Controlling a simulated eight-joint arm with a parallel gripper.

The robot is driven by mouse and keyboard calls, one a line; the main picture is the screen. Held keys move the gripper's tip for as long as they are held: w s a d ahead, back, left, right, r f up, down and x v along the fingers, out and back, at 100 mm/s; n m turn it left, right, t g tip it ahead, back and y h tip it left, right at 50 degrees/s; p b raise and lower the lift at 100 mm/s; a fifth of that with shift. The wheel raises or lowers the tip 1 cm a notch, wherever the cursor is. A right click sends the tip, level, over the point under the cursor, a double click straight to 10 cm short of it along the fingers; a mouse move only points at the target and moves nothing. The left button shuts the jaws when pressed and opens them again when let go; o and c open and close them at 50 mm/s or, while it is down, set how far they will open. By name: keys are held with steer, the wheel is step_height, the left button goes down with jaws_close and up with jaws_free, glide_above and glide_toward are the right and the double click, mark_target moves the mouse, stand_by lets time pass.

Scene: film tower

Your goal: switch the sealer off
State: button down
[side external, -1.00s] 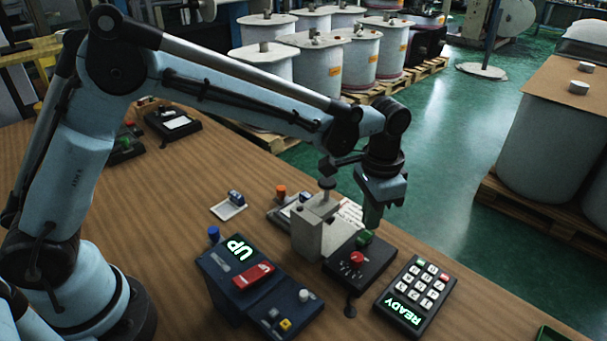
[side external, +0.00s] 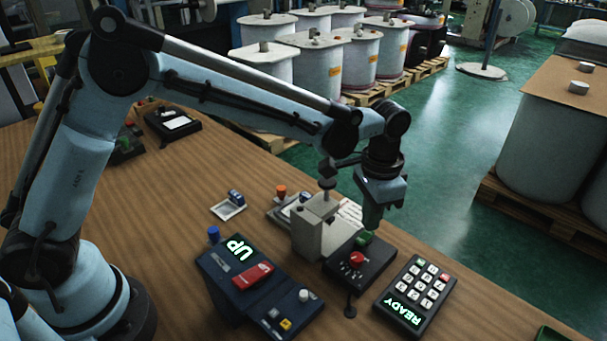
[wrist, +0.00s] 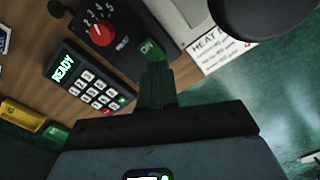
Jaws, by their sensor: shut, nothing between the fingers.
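The sealer is a grey press block (side external: 312,235) with a black control box (side external: 378,268) at its right. The box has a red dial (side external: 356,258) with numbers around it, also in the wrist view (wrist: 101,33). Behind the dial is a green switch (side external: 363,238); in the wrist view this switch (wrist: 149,47) reads "ON". My gripper (side external: 369,229) is shut and empty, pointing down with its fingertips at the switch. In the wrist view the fingers (wrist: 156,68) overlap the switch's near end, so I cannot tell whether they touch it.
A keypad (side external: 418,290) showing "READY" stands right of the sealer. A dark blue console (side external: 225,285) showing "UP" stands left, with a red switch. The table edge is close behind my gripper.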

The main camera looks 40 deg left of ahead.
steer(key=shift+f, duration=0.75)
stand_by(0.3)
steer(key=shift+r, duration=3.5)
steer(key=a+r+n, duration=0.2)
steer(key=a+n, duration=0.4)
steer(key=a, duration=0.4)
steer(key=s+a+t, duration=0.3)
steer(key=s+a, duration=0.1)
steer(key=s, duration=0.3)
steer(key=s+a+t, duration=0.4)
steer(key=s, duration=0.4)
steer(key=shift+a+r, duration=0.25)
steer(key=shift+r, duration=0.2)
steer(key=shift+w+r, duration=0.1)
